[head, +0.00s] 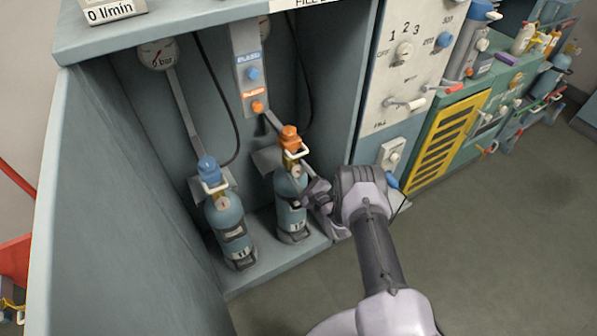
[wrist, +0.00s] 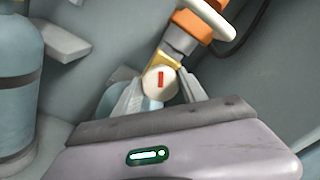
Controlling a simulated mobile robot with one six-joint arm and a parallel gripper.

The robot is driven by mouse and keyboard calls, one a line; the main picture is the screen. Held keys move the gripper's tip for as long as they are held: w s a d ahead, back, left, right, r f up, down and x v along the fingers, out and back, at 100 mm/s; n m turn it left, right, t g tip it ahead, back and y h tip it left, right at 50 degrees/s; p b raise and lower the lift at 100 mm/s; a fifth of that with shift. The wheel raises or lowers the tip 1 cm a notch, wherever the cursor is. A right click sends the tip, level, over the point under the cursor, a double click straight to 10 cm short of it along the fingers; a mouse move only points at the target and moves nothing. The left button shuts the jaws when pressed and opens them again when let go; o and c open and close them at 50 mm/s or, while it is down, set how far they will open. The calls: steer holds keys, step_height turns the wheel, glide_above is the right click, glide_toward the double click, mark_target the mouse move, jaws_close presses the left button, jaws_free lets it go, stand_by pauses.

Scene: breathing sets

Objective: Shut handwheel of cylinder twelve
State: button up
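Two teal cylinders stand in the open cabinet. The left cylinder (head: 229,225) has a blue top (head: 209,168). The right cylinder (head: 289,205) has an orange top (head: 290,137) and a cream loop handle. In the wrist view, a round white disc with a red bar (wrist: 160,84) sits on a brass valve body (wrist: 167,62), between and beyond my spread fingers (wrist: 160,92). I cannot tell whether this disc is the handwheel, or whether the fingers touch it.
The cabinet's left wall (head: 120,190) and back enclose the cylinders. A gauge (head: 157,54) and black hoses hang behind them. A switch panel (head: 405,75) stands to the right, with a green unit (head: 455,130) beyond. The floor (head: 500,240) at lower right is clear.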

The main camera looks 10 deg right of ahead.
steer(key=shift+o, duration=1.1)
steer(key=shift+s+r, duration=0.1)
steer(key=shift+s, duration=0.05)
steer(key=p+v, duration=0.7)
steer(key=v, duration=1)
